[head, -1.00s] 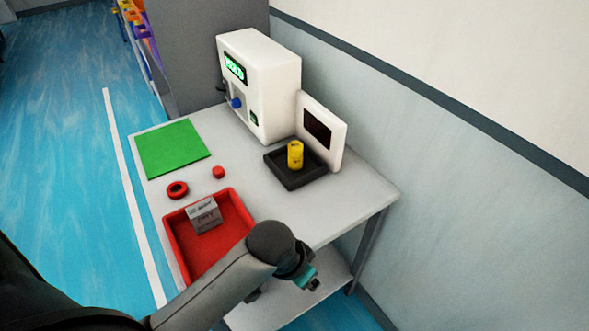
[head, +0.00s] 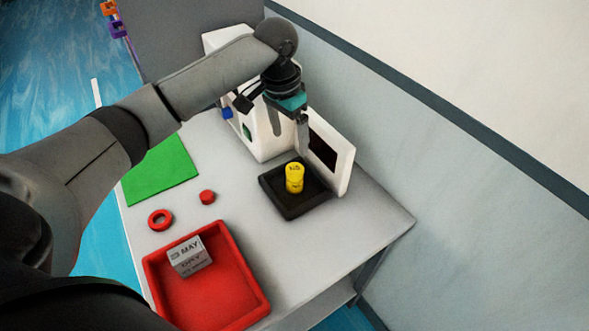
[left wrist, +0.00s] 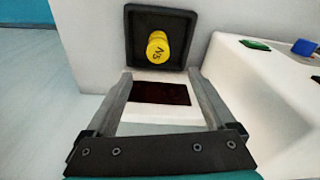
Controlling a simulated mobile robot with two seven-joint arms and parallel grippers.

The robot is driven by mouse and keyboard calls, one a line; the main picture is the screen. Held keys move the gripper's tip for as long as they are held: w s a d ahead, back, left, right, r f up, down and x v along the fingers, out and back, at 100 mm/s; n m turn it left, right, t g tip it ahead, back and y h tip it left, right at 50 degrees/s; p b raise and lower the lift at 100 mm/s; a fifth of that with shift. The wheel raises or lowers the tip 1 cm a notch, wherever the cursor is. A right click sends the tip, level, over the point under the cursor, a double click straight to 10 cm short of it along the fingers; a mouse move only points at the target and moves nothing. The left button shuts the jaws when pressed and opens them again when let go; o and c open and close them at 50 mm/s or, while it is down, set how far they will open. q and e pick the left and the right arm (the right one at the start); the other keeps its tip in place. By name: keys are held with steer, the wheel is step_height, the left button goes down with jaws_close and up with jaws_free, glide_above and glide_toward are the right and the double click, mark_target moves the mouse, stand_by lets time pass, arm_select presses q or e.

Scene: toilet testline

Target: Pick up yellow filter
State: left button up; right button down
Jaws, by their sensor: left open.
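The yellow filter (head: 295,178) is a small cylinder standing upright in the black tray (head: 277,202) in the head view. In the left wrist view the filter (left wrist: 158,47) shows beyond the fingertips, against the black tray (left wrist: 135,32). My left gripper (head: 289,137) hangs above the tray with its fingers apart and empty. It is in front of the white machine and apart from the filter. In the left wrist view its open fingers (left wrist: 160,74) frame a dark panel. My right gripper does not show.
The white machine (head: 262,130) and its upright panel with a dark screen (head: 322,150) stand close to the gripper. A red bin (head: 215,300) holds a grey box (head: 189,256). A red ring (head: 160,219), a red cap (head: 207,197) and a green mat (head: 165,172) lie left.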

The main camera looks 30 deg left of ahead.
mark_target(294, 168)
arm_select(q)
steer(key=f, duration=0.3)
steer(key=f+b, duration=0.1)
steer(key=f, duration=0.2)
steer(key=f+b, duration=0.1)
steer(key=f, duration=0.2)
steer(key=shift+w+d, duration=0.25)
steer(key=shift+w, duration=0.15)
steer(key=shift+f, duration=0.45)
steer(key=f, duration=0.1)
steer(key=f+b, duration=0.1)
steer(key=f, duration=0.1)
steer(key=f+b, duration=0.1)
steer(key=shift+w+d+f, duration=0.15)
steer(key=shift+w+f, duration=0.1)
steer(key=shift+f, duration=0.15)
jaws_close()
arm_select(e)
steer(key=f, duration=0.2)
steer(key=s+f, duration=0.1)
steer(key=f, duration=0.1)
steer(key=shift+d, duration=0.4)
